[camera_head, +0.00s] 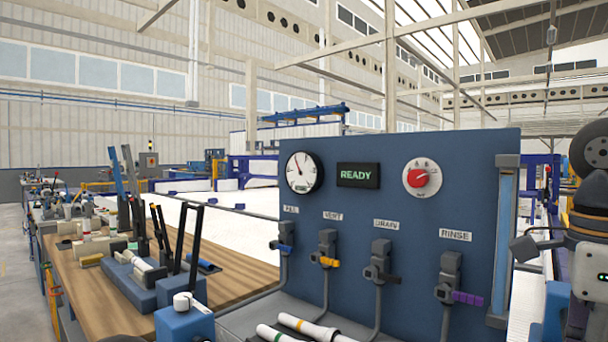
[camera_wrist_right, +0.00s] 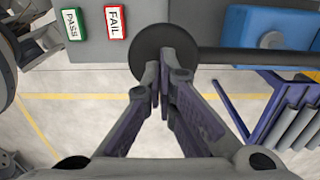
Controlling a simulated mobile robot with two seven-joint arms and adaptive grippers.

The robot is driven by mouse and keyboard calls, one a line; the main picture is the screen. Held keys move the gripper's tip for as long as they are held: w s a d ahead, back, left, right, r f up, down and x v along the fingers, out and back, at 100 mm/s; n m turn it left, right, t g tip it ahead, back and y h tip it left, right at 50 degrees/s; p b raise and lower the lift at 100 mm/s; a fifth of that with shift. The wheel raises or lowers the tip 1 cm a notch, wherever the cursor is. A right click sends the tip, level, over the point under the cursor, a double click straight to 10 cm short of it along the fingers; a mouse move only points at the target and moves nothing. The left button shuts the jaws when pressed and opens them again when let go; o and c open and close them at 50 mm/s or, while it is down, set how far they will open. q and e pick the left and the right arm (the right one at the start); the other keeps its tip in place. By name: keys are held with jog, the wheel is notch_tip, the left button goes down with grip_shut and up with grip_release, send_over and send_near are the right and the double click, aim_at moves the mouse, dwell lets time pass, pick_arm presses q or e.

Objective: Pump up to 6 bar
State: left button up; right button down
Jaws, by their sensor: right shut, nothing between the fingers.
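A blue test panel (camera_head: 350,220) stands in the head view. It carries a round pressure gauge (camera_head: 304,172), whose needle points up and left; its numbers are too small to read. Beside it are a display (camera_head: 358,175) reading READY and a red knob (camera_head: 421,178) on a white dial. In the right wrist view my right gripper (camera_wrist_right: 162,95) has its fingers together with nothing between them. The fingertips overlap a dark round disc (camera_wrist_right: 165,42) with a dark bar (camera_wrist_right: 250,58) running right; I cannot tell whether they touch it. My left gripper is not in view.
Valves labelled FILL (camera_head: 285,245), VENT (camera_head: 328,250), DRAIN (camera_head: 381,265) and RINSE (camera_head: 452,280) line the panel. White pipes (camera_head: 315,328) lie before it. A wooden bench (camera_head: 105,300) stands left. Green PASS (camera_wrist_right: 75,23) and red FAIL (camera_wrist_right: 115,22) labels show in the wrist view.

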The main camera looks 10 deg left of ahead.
jog(key=shift+r, duration=0.3)
jog(key=shift+f, duration=4.9)
notch_tip(320, 180, up, 10)
jog(key=shift+f, duration=0.25)
jog(key=shift+s+r, duration=0.1)
jog(key=shift+r, duration=0.1)
